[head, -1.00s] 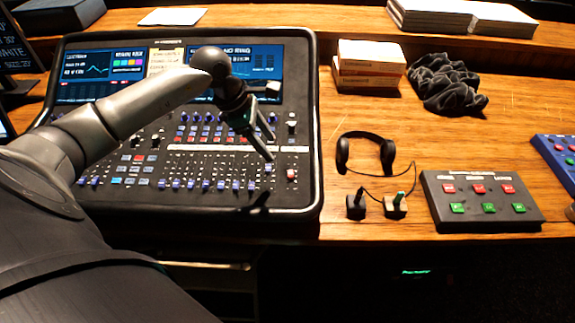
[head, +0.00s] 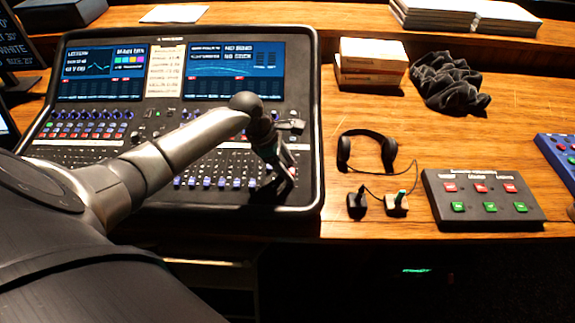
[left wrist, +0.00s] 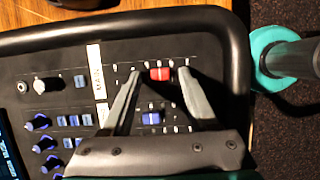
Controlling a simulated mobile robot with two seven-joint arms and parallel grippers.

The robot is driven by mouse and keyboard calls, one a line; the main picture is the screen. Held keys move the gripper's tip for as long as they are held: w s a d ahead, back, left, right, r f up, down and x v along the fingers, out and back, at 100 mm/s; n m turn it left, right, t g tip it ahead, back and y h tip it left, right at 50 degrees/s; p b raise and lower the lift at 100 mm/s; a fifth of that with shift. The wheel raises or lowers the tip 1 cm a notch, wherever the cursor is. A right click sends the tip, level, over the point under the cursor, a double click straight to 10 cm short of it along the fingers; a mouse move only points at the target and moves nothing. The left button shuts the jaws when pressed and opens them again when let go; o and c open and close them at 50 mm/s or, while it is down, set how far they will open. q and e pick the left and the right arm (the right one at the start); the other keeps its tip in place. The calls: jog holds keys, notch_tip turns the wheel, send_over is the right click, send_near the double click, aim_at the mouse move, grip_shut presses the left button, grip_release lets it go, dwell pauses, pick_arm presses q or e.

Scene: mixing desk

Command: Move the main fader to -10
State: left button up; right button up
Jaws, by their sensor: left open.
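The mixing desk (head: 317,110) fills the left half of the head view, with two lit screens at its back. A red fader cap (left wrist: 160,74), which looks like the main fader, shows in the left wrist view near the desk's edge. My left gripper (head: 287,177) is low over the desk's front right corner, open. In the left wrist view its two fingers (left wrist: 160,80) reach along either side of the red cap, with visible gaps; I cannot tell whether they touch it. In the head view the gripper largely covers the cap. The scale marks are too small to read.
Blue fader caps (head: 221,183) stand in a row left of the gripper. Boxes (head: 371,62) and a dark cloth (head: 450,85) are further back.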

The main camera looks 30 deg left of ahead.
pick_arm(q)
grip_shut()
dwell(0.3)
dwell(1.0)
